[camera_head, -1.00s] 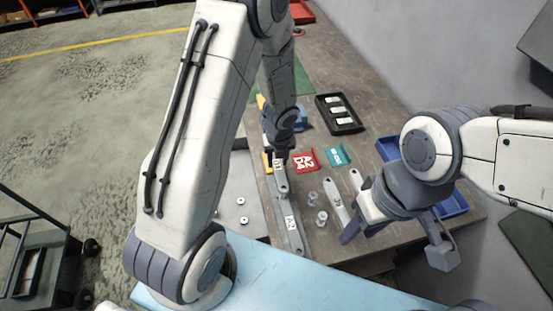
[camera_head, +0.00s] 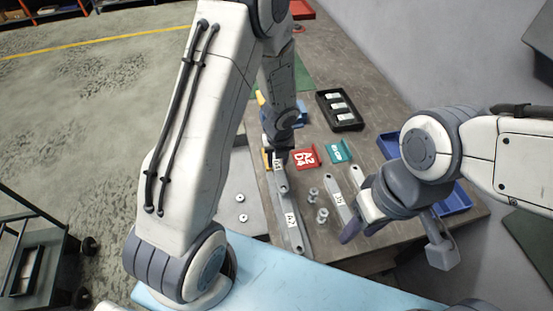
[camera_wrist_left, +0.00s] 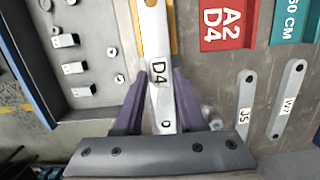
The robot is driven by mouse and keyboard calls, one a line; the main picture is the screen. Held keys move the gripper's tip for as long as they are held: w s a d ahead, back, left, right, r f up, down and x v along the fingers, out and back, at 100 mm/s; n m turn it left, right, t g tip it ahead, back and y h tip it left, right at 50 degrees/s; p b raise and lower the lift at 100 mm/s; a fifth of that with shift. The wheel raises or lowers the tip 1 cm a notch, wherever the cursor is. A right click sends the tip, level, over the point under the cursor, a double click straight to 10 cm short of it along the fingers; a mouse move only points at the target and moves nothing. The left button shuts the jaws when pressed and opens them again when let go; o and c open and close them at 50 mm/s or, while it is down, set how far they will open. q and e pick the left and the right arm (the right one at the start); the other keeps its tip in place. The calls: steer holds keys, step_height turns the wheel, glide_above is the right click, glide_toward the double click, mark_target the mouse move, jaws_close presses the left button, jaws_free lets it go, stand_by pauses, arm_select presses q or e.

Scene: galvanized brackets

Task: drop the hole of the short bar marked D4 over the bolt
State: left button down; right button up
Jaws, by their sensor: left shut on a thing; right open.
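My left gripper (camera_head: 277,157) is shut on the short bar marked D4 (camera_wrist_left: 158,50). In the left wrist view the bar lies between the purple fingers, its label and near end hole facing the camera. In the head view its near end overlaps the far end of a long grey bar (camera_head: 296,238). I cannot tell whether they touch. Two upright bolts (camera_head: 313,196) (camera_head: 321,215) stand right of the long bar; no bolt shows through the D4 hole. My right gripper (camera_head: 362,230) is open, near the bars at the right; its fingertips are partly hidden.
A red A2 D4 holder (camera_head: 306,156) and a teal holder (camera_head: 340,151) lie beyond. Bars J5 (camera_wrist_left: 244,105) and W7 (camera_wrist_left: 287,98) lie right. A black tray (camera_head: 347,124) and blue bins (camera_head: 455,203) stand farther off. A grey plate (camera_head: 236,190) is at the left.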

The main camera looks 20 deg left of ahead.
arm_select(q)
steer(key=shift+f+b, duration=0.8)
steer(key=shift+f, duration=0.25)
steer(key=shift+c, duration=2.1)
jaws_free()
step_height(320, 180, up, 10)
steer(key=s+p, duration=0.1)
steer(key=p, duration=0.4)
steer(key=shift+s+d+r, duration=0.2)
steer(key=shift+d, duration=0.25)
